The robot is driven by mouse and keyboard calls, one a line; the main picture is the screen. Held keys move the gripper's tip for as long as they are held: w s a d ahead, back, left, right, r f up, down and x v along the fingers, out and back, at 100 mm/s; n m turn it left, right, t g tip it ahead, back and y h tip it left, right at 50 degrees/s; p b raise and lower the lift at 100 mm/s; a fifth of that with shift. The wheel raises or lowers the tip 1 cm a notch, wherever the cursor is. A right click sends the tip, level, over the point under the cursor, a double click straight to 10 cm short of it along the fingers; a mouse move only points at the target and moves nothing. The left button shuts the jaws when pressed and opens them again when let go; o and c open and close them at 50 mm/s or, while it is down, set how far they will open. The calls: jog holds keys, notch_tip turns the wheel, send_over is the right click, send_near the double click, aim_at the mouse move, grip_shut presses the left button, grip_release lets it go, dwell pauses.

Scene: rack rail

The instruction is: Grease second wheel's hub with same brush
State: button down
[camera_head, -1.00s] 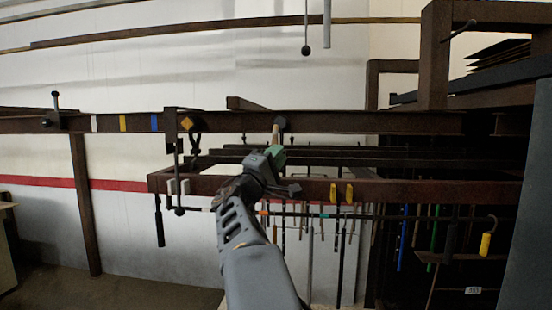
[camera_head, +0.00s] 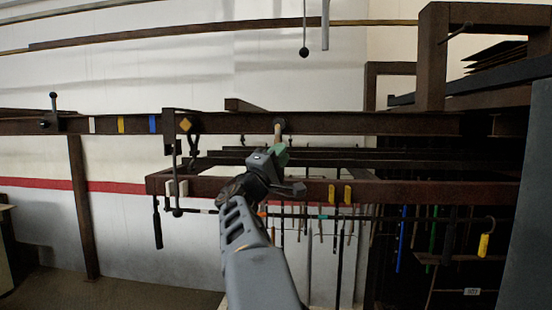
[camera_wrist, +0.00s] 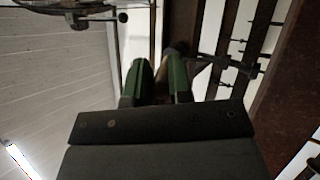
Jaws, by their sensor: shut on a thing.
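My gripper (camera_head: 279,152), with green fingers, is raised in front of the upper rusty rail and shut on the brush. The brush's pale wooden handle (camera_head: 277,132) sticks up from the fingers. A small dark round piece (camera_head: 280,123) shows at its upper end, against the rail; I cannot tell whether it is the brush head or a hub, or whether they touch. In the wrist view the green fingers (camera_wrist: 160,88) flank a dark, blurred shape. No wheel can be made out clearly in the head view.
The upper rail (camera_head: 360,123) runs across the view, with the lower beam (camera_head: 410,190) below it. A ball-ended rod (camera_head: 304,52) hangs above. A grey panel (camera_head: 527,210) stands at right.

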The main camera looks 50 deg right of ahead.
jog(key=shift+s+d+r, duration=0.25)
jog(key=shift+s+d, duration=0.05)
jog(key=shift+s, duration=0.1)
jog(key=shift+w+d, duration=0.35)
jog(key=shift+d, duration=0.15)
jog(key=shift+b, duration=0.5)
dwell(0.4)
jog(key=shift+w+r, duration=0.1)
jog(key=shift+r, duration=0.05)
